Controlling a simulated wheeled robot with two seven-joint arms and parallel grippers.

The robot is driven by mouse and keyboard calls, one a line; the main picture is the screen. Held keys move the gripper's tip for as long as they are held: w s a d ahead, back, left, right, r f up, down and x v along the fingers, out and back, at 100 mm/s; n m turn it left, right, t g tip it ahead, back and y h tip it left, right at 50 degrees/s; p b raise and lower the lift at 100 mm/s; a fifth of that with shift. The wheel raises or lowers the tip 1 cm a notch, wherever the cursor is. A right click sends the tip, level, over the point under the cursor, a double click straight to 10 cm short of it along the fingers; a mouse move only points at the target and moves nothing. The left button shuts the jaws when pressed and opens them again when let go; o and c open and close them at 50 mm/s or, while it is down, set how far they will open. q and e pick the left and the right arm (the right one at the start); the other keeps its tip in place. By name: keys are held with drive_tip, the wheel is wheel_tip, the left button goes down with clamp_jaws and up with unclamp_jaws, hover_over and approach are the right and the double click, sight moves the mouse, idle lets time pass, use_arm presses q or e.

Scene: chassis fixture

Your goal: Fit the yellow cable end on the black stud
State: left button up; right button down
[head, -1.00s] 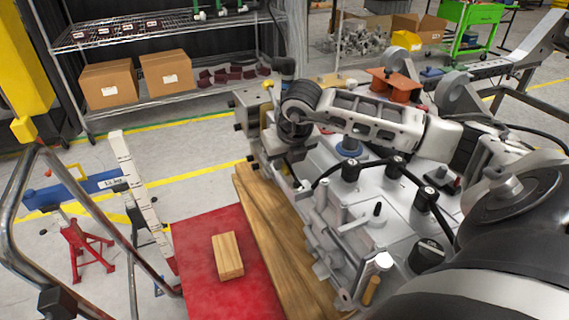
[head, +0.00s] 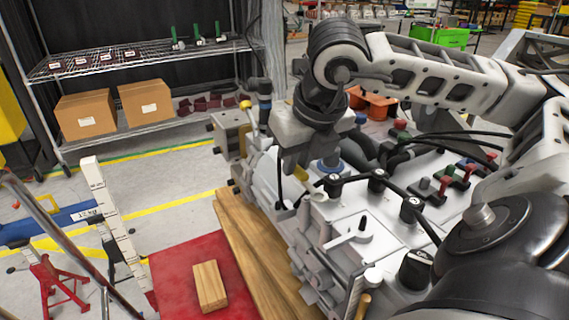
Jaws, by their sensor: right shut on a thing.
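My right gripper (head: 293,188) comes in from the right on a white arm and points down over the near-left part of the grey chassis fixture (head: 345,262). It is shut on a small yellow piece (head: 301,173), which looks like the yellow cable end. The wrist and fingers hide most of it. A black stud (head: 362,223) stands upright on the fixture's light top, to the right of and below the gripper in the picture, apart from it. My left gripper is not in view.
Black cable clips (head: 377,181) with a black cable run across the fixture top close to the gripper. A wooden block (head: 210,287) lies on the red surface (head: 180,262) at left.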

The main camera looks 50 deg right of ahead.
sight(300, 169)
drive_tip(key=shift+s+a+r, duration=0.1)
drive_tip(key=shift+s+r, duration=0.1)
drive_tip(key=shift+s, duration=0.15)
drive_tip(key=shift+r, duration=0.1)
drive_tip(key=shift+r+p, duration=1.7)
drive_tip(key=shift+r, duration=0.2)
